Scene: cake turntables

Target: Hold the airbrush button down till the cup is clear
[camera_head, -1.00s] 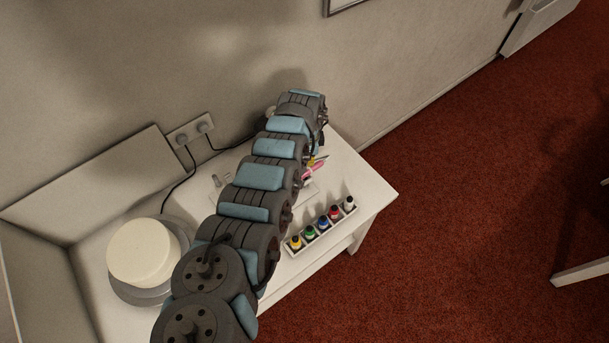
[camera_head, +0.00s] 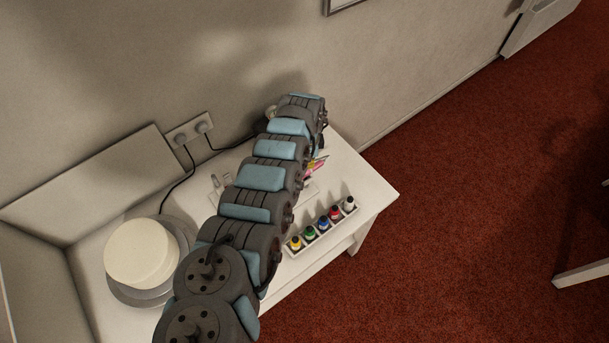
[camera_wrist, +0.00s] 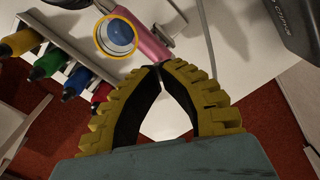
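The pink airbrush (camera_wrist: 148,42) lies across the top of the wrist view, beside its round cup (camera_wrist: 115,36). The cup has a yellow rim and blue inside with a pale patch. My gripper (camera_wrist: 157,69) has yellow-and-black fingers whose tips meet close below the airbrush body. Nothing shows between the fingers, and I cannot tell whether the tips touch the airbrush. I cannot make out the button. In the head view a bit of the pink airbrush (camera_head: 317,167) shows past my arm, which hides most of the gripper and the cup.
A rack of colour bottles (camera_head: 322,228) stands near the table's front edge. A white cake (camera_head: 141,253) sits on a turntable (camera_head: 133,293) at left. A dark machine (camera_wrist: 294,24) and a grey hose (camera_wrist: 207,45) are near the gripper. A wall socket (camera_head: 190,131) is behind.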

